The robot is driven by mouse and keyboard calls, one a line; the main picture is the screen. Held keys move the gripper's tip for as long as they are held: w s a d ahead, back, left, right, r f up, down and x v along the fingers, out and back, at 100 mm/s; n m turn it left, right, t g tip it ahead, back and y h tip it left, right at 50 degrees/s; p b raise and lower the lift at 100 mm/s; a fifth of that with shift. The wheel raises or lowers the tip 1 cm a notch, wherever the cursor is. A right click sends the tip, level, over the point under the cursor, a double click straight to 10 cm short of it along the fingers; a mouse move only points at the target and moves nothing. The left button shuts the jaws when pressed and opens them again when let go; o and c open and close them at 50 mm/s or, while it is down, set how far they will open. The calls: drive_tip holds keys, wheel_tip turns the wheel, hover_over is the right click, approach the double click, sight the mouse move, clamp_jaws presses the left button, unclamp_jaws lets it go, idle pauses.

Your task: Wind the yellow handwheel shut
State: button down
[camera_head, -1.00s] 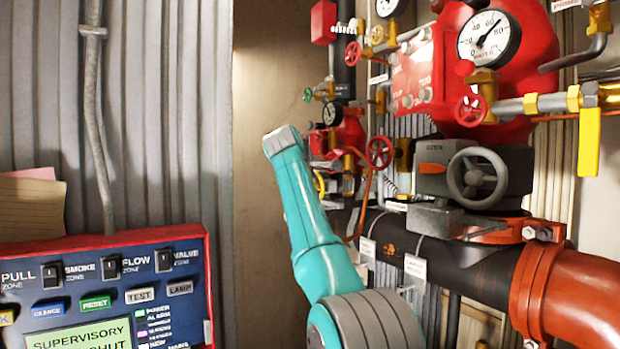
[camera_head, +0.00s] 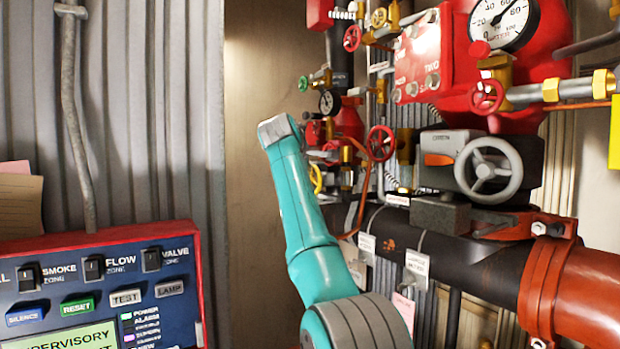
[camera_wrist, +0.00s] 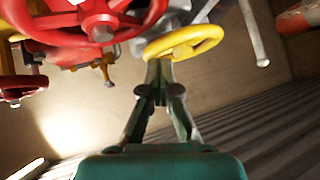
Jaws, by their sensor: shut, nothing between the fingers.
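The yellow handwheel (camera_head: 316,179) shows in the head view as a thin yellow arc just right of my arm, partly hidden. In the wrist view the yellow handwheel (camera_wrist: 203,41) is large, tilted, at the upper middle. My gripper (camera_wrist: 158,70) is in the wrist view, its fingers closed together and empty. Their tips reach up to the lower left part of the yellow rim. I cannot tell whether they touch it. My gripper cannot be made out in the head view.
Red handwheels (camera_wrist: 92,22) crowd the upper left of the wrist view. In the head view a red handwheel (camera_head: 381,143), a grey handwheel (camera_head: 488,171) and a dark pipe (camera_head: 470,255) stand right of my arm. An alarm panel (camera_head: 100,285) is at left.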

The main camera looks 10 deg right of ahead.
drive_tip(key=shift+s+d+f, duration=0.25)
drive_tip(key=shift+s+f, duration=0.05)
drive_tip(key=shift+s, duration=0.3)
drive_tip(key=shift+s+d+f, duration=0.25)
drive_tip(key=shift+s+f, duration=0.05)
drive_tip(key=shift+s, duration=0.25)
drive_tip(key=shift+s+d+f, duration=0.1)
drive_tip(key=shift+s+f, duration=0.1)
drive_tip(key=shift+f, duration=0.3)
drive_tip(key=shift+s+d+f, duration=0.1)
drive_tip(key=shift+s+f, duration=0.05)
drive_tip(key=shift+f, duration=0.3)
drive_tip(key=shift+a, duration=0.15)
drive_tip(key=shift+s+a, duration=0.3)
drive_tip(key=shift+a, duration=0.6)
drive_tip(key=shift+s+a, duration=0.3)
drive_tip(key=shift+a, duration=0.6)
